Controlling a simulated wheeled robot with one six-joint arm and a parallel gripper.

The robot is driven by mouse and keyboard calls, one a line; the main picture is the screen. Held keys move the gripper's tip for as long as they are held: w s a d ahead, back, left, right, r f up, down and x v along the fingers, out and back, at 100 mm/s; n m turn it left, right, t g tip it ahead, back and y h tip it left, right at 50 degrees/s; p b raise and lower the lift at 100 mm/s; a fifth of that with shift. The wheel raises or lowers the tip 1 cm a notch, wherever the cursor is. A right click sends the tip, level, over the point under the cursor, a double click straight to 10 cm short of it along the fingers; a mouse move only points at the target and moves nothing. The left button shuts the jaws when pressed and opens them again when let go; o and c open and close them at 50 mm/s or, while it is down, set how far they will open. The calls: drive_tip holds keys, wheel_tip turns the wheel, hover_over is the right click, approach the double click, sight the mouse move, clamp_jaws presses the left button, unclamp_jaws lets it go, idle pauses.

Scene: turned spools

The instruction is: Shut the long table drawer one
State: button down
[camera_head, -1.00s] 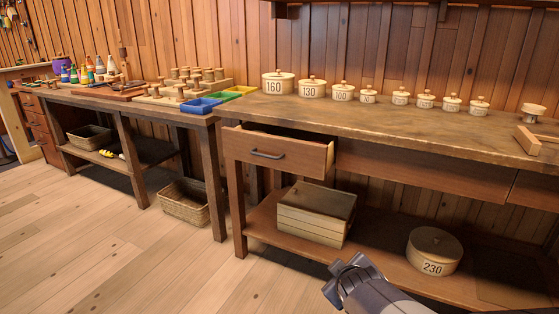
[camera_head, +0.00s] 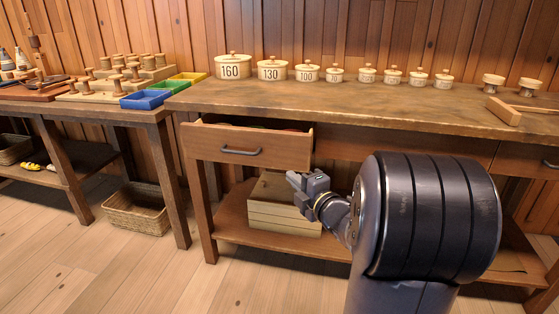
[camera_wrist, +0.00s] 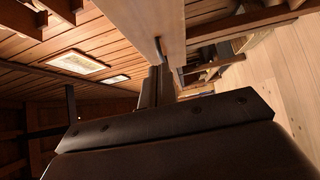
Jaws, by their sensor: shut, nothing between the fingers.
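The long table drawer one (camera_head: 205,144) is a wooden drawer with a dark bar handle (camera_head: 241,151), at the left end of the long table (camera_head: 400,96). It stands pulled out, with its open top showing behind the front panel. In the wrist view the drawer front (camera_wrist: 148,18) hangs at the top middle, with its handle seen edge-on. My gripper (camera_head: 292,178) is shut and empty. In the head view it appears just below and right of the drawer's right end, in front of the wooden crate. Whether it touches the drawer cannot be told.
A wooden crate (camera_head: 282,215) sits on the lower shelf under the drawer. Numbered lidded pots (camera_head: 233,66) stand along the tabletop's back. A wicker basket (camera_head: 138,207) is under the left table. The floor (camera_head: 95,265) in front is clear.

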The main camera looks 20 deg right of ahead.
drive_tip(key=b, duration=0.2)
approach(275, 153)
drive_tip(key=w+a, duration=0.2)
drive_tip(key=a, duration=0.2)
drive_tip(key=shift+w+d+f, duration=0.15)
drive_tip(key=shift+w+d, duration=0.75)
drive_tip(key=shift+w, duration=0.3)
drive_tip(key=shift+w+d, duration=0.5)
drive_tip(key=shift+w, duration=0.25)
